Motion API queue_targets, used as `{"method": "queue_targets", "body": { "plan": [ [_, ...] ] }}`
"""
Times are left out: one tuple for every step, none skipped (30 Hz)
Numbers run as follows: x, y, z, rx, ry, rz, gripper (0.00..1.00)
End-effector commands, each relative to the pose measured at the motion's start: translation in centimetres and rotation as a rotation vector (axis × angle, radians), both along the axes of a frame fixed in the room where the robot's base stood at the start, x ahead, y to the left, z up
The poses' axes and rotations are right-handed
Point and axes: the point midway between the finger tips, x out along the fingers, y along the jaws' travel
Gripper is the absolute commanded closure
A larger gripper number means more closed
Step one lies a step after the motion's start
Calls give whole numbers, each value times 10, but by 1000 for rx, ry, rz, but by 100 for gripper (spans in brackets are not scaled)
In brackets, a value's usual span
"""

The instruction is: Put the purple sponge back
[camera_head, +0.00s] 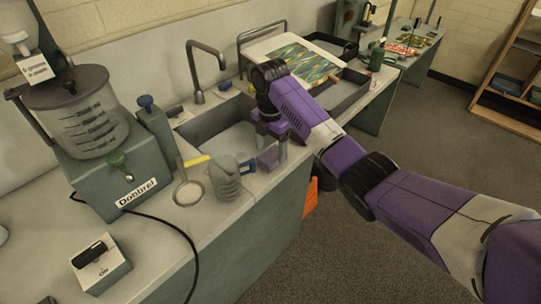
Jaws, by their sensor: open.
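The purple sponge (267,158) is a small block at the front rim of the sink, near the counter's front edge. My gripper (270,151) points down right over it, with its fingers open. One finger shows at the right of the sponge; whether the fingers touch it is too small to tell. The sink (228,138) is a grey basin with pale liquid or a pale bottom, just behind and left of the sponge. My wrist hides part of the basin's right side.
A grey jug-like bottle (226,178) with a blue part beside it stands close left of the sponge. A round dish (188,193) with a yellow-handled tool is further left. The faucet (199,72) rises behind the sink. A marbled sheet (300,62) lies behind my wrist.

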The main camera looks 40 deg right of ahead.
Motion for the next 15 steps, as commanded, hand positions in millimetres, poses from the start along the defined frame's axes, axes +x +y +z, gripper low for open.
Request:
{"method": "queue_targets", "body": {
  "plan": [
    [2,0,11,-2,-5,1,24],
    [2,-1,18,-3,-5,0,24],
    [1,-1,26,-2,-5,-1,24],
    [2,-1,32,-3,-5,-1,24],
    [1,0,38,-3,-4,0,24],
    [1,-1,49,-4,-4,-1,24],
    [1,-1,58,-3,-3,0,24],
    [0,-1,63,-3,-2,-1,24],
    [0,-2,69,-3,-1,-2,24],
    [0,-2,73,-3,-1,-2,24],
    [0,-2,78,-4,-1,-1,24],
    [0,-1,81,-3,-1,0,24],
    [0,-1,83,-2,-1,-1,24],
    [0,-1,85,-2,-1,-1,24],
    [0,-1,87,-2,0,-1,24]
  ]
}}
